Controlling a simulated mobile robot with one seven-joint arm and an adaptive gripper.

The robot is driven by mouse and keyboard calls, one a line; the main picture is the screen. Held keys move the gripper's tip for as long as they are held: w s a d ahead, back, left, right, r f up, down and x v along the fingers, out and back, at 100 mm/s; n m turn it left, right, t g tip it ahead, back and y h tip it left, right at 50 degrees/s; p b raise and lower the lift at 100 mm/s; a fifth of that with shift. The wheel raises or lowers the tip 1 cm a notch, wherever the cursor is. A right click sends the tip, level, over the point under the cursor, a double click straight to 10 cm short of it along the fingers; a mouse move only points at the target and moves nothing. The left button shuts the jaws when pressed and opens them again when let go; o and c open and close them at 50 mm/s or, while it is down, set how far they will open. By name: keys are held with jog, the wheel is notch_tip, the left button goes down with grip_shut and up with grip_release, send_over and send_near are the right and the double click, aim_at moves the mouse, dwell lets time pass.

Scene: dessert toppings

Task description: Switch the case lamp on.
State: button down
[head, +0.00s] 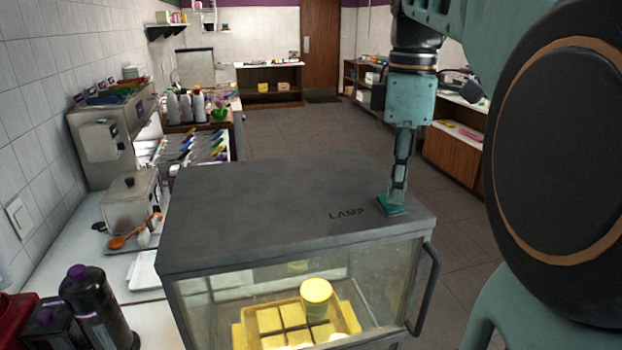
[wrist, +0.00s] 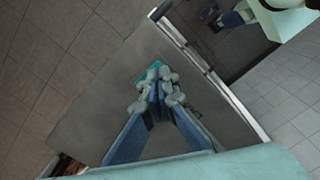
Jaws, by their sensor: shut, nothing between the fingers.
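The glass-fronted case (head: 260,215) has a dark grey top with the word LAMP (head: 346,214) printed on it. A teal square switch (head: 391,205) sits to the right of that word, near the case's right edge. My gripper (head: 397,196) is shut and empty, pointing down with its tips at the switch; whether they touch it I cannot tell. In the wrist view the shut fingers (wrist: 158,90) cover part of the teal switch (wrist: 153,69). The inside of the case looks brightly lit.
Inside the case a yellow tub (head: 316,290) stands on a yellow divided tray (head: 241,335). A dark handle (head: 429,290) sticks out at the case's right front. Dark bottles (head: 92,305) and a steel pot (head: 132,203) stand on the counter at left. Open floor lies beyond.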

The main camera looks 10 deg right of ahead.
aim_at(393, 206)
jog(key=shift+r+p, duration=2.65)
jog(key=shift+r, duration=0.45)
jog(key=shift+f, duration=0.1)
